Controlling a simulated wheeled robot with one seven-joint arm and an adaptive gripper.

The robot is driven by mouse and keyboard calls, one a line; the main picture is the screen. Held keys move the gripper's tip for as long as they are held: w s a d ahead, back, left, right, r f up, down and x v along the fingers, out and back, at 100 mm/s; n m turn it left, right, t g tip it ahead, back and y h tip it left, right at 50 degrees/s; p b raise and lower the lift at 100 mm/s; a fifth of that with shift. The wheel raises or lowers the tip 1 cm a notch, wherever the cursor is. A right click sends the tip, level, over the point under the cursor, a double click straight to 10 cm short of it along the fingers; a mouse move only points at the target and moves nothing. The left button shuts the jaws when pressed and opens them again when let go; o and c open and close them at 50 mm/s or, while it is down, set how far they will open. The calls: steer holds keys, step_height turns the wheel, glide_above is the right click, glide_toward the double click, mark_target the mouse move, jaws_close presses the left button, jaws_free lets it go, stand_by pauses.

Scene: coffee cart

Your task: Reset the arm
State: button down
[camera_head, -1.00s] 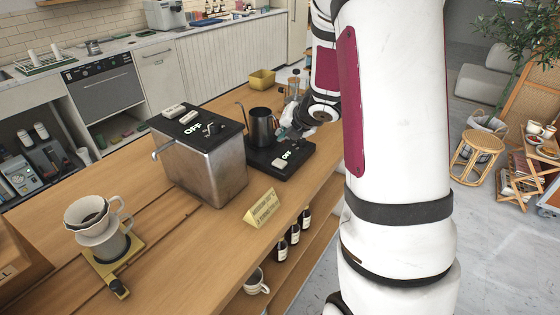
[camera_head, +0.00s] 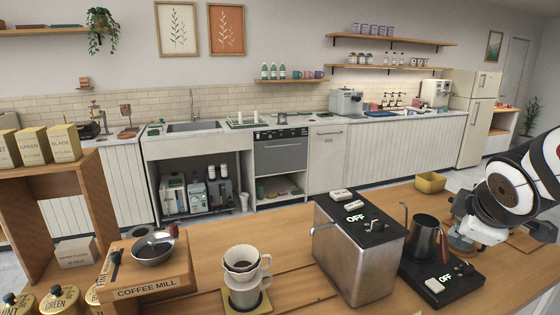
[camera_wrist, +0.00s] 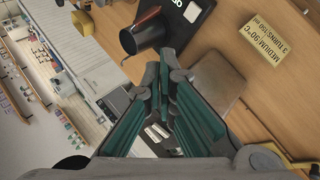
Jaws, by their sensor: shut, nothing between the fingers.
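My gripper (camera_wrist: 164,68) is shut and empty, its teal-padded fingers meeting near the middle of the wrist view. In the head view, my arm's end comes in from the right edge, above the counter and to the right of a dark kettle (camera_head: 424,238). The kettle stands on a black base (camera_head: 452,290) marked OFF. The kettle also shows in the wrist view (camera_wrist: 143,38), beyond my fingertips. I cannot tell the exact gap between fingers and kettle.
A metal box with a black OFF-marked top (camera_head: 345,262) stands left of the kettle. A dripper (camera_head: 243,262), a coffee mill (camera_head: 150,285) and a yellow bin (camera_head: 430,182) share the wooden counter. A yellow sign (camera_wrist: 268,40) lies on the wood in the wrist view.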

steer(key=s+a+m+g+y, duration=0.3)
steer(key=s+a+m, duration=0.7)
steer(key=s+a, duration=0.4)
steer(key=s, duration=0.4)
steer(key=shift+s+a+r+y, duration=0.25)
steer(key=shift+a+r+y, duration=0.1)
steer(key=shift+a+y, duration=0.05)
